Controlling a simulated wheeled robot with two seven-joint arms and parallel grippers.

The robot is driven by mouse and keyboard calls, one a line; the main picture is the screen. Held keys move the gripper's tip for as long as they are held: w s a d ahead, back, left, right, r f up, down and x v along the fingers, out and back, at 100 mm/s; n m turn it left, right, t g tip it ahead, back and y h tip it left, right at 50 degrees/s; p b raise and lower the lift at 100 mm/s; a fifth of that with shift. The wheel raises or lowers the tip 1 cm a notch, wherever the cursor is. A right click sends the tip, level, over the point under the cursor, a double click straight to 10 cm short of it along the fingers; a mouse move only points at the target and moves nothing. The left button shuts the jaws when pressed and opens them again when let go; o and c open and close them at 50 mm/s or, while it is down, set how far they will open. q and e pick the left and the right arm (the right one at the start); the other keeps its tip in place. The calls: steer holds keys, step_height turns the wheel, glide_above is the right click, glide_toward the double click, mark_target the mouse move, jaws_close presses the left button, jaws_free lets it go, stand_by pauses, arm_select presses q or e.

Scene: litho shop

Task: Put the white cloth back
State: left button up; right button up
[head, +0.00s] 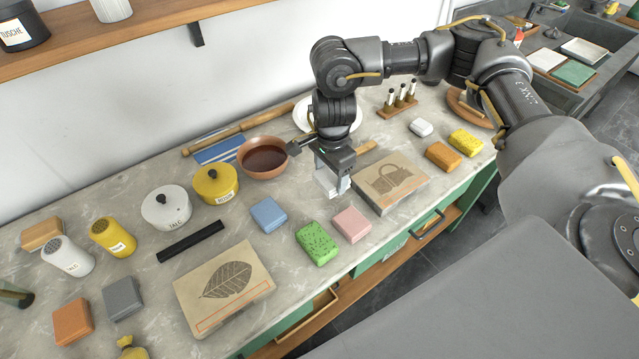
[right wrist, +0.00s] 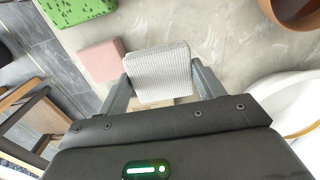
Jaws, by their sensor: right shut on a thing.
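My right gripper (head: 335,187) is above the table, between the brown bowl and the stone with a teapot print. It is shut on the white cloth (head: 325,182), a folded block. In the right wrist view the white cloth (right wrist: 158,70) shows a ribbed weave and sits between the two fingers of my right gripper (right wrist: 160,80). It appears held above the table top, though the gap beneath is hard to judge. My left gripper is not in view.
Around it stand a brown bowl (head: 264,158), a pink block (head: 352,224), a blue block (head: 269,214), a green speckled block (head: 317,243) and the teapot-print stone (head: 409,194). A white plate (head: 302,112) lies behind my arm. Bare table (head: 305,198) shows left of the gripper.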

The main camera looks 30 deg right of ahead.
mark_target(321, 174)
steer(key=shift+w+a+f, duration=0.3)
steer(key=shift+f, duration=0.25)
steer(key=shift+w+a+f, duration=0.25)
steer(key=shift+w+f, duration=0.05)
steer(key=shift+f, duration=0.25)
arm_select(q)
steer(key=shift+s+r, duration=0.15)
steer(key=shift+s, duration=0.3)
arm_select(e)
steer(key=shift+w+a+f, duration=0.25)
steer(key=shift+f, duration=0.05)
step_height(321, 174, down, 3)
steer(key=shift+w+a+f+p, duration=0.1)
steer(key=shift+f+p, duration=0.1)
steer(key=shift+p, duration=0.45)
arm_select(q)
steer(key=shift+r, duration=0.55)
arm_select(e)
steer(key=shift+f+b, duration=0.3)
steer(key=shift+b, duration=0.05)
steer(key=o, duration=0.9)
steer(key=shift+r, duration=0.1)
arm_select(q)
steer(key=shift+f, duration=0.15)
